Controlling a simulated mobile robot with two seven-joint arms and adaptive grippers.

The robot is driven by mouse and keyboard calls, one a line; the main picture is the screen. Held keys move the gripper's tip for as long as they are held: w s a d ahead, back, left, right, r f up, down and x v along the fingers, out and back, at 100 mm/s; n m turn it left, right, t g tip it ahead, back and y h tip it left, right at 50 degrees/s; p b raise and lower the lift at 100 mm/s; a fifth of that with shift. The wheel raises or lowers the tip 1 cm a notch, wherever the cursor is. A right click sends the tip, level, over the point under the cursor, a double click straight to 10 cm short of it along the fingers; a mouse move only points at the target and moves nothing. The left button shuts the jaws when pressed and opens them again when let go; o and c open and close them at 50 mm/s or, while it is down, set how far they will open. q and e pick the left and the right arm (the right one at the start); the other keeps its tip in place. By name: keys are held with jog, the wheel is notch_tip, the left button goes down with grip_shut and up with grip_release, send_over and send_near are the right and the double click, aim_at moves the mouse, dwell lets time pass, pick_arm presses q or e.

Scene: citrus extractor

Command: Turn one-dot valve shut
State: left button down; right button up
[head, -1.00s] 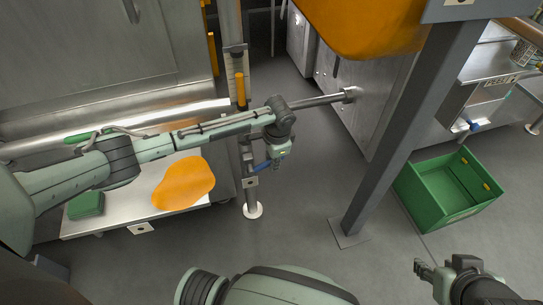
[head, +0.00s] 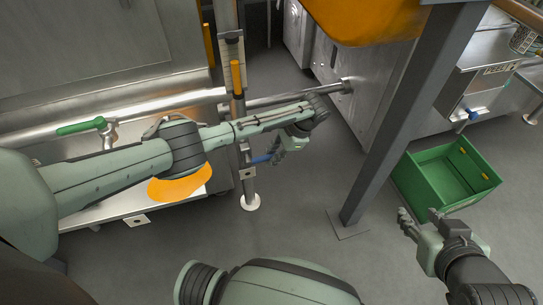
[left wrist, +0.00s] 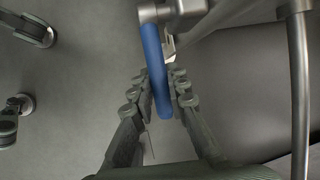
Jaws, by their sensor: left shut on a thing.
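A blue valve handle (head: 262,159) sticks out from the upright pipe post in the middle of the head view. A small plate (head: 248,174) with a dark mark is on the post just below it; I cannot count its dots for sure. My left gripper (head: 274,157) is at the handle's right end, partly hidden by its own wrist. In the left wrist view, the blue handle (left wrist: 153,65) lies between the two fingers of my left gripper (left wrist: 163,97), which are shut on it. My right gripper (head: 405,224) hangs at the lower right, away from the valve; its finger gap is unclear.
A green lever (head: 80,127) sits on the pipe at left. A grey column (head: 400,130) stands right of the left gripper. A green crate (head: 408,182) is on the floor beyond it, with another blue valve handle (head: 473,115) behind. Floor in front of the post is clear.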

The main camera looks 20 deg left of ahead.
pick_arm(q)
jog(key=shift+s, duration=0.1)
jog(key=c, duration=1.5)
grip_release()
jog(key=shift+o, duration=0.2)
jog(key=v, duration=1.2)
